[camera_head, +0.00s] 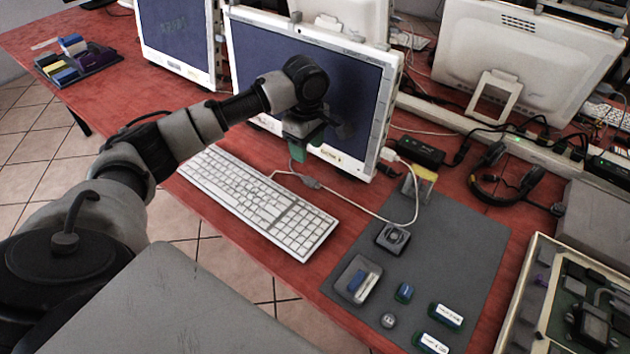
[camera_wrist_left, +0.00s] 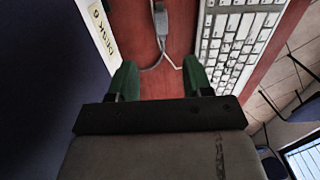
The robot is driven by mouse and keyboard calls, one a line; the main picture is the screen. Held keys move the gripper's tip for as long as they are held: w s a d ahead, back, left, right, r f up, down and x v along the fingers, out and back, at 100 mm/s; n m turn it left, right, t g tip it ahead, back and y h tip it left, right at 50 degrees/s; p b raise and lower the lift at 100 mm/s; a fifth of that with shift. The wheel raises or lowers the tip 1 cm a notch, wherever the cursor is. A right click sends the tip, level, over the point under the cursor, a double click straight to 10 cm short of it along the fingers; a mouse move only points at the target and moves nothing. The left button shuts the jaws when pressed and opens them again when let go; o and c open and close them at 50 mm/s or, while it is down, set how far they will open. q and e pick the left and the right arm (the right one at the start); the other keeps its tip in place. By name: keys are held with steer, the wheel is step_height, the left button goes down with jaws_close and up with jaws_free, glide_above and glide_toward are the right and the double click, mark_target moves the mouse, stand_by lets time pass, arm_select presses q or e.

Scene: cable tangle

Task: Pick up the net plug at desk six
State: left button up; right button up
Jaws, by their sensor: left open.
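A grey plug (camera_head: 309,182) on a thin pale cable lies on the red desk (camera_head: 215,195), between the keyboard and the monitor labelled for desk six. A grey plug (camera_wrist_left: 161,22) with its cable also shows in the left wrist view, beyond the fingertips and roughly centred between them. I cannot read any marking that names it as the net plug. My left gripper (camera_wrist_left: 160,78) is open with green fingers apart and nothing between them. In the head view the left gripper (camera_head: 300,148) hangs in front of the monitor, above and left of the plug. The right gripper is not in view.
The monitor (camera_head: 300,75) stands close behind my left gripper; its desk label (camera_wrist_left: 98,30) shows in the wrist view. A white keyboard (camera_head: 258,200) lies in front. A grey mat (camera_head: 455,235) with small items is right. Power strips and a headset (camera_head: 505,180) lie farther right.

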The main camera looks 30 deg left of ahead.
mark_target(308, 179)
arm_select(q)
step_height(308, 179, down, 4)
step_height(308, 179, down, 6)
steer(key=shift+s+d+r+b, duration=0.15)
steer(key=shift+r+b, duration=0.05)
steer(key=shift+b, duration=0.25)
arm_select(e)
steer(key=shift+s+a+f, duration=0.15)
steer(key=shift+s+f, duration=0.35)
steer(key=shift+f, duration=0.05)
arm_select(q)
jaws_close()
